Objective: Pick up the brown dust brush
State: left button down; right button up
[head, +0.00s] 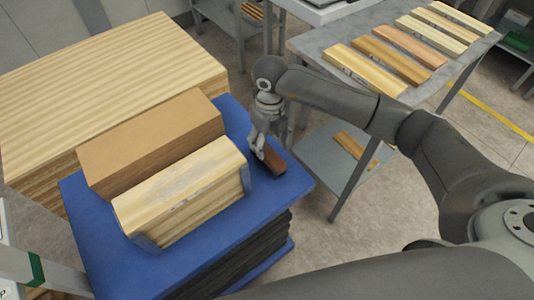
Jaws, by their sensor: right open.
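The brown dust brush (271,166) lies on the blue platform (290,187), near its right corner, to the right of the light wood block. My right gripper (259,153) points down at the brush's far left end. Its jaws are open. The fingers cover part of the brush there, and I cannot tell whether they touch it. My left gripper is not in view.
A light wood block (185,190) and a brown block (150,140) stand on the platform left of the brush. A large wood stack (110,65) is behind. A grey table (330,38) with several boards is at the upper right.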

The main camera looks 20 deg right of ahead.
aim_at(267, 151)
jog(key=shift+w+f, duration=0.1)
jog(key=shift+f, duration=0.25)
jog(key=f, duration=0.1)
jog(key=f+p, duration=0.1)
jog(key=f, duration=0.2)
jog(key=shift+w+a+f+p, duration=0.1)
jog(key=shift+a+f+p, duration=0.05)
jog(key=shift+a+p, duration=0.15)
jog(key=shift+w+f, duration=0.1)
jog(key=shift+f, duration=0.3)
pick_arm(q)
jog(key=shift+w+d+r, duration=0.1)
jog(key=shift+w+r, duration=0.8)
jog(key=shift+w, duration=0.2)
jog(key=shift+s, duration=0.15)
pick_arm(e)
jog(key=shift+c, duration=0.2)
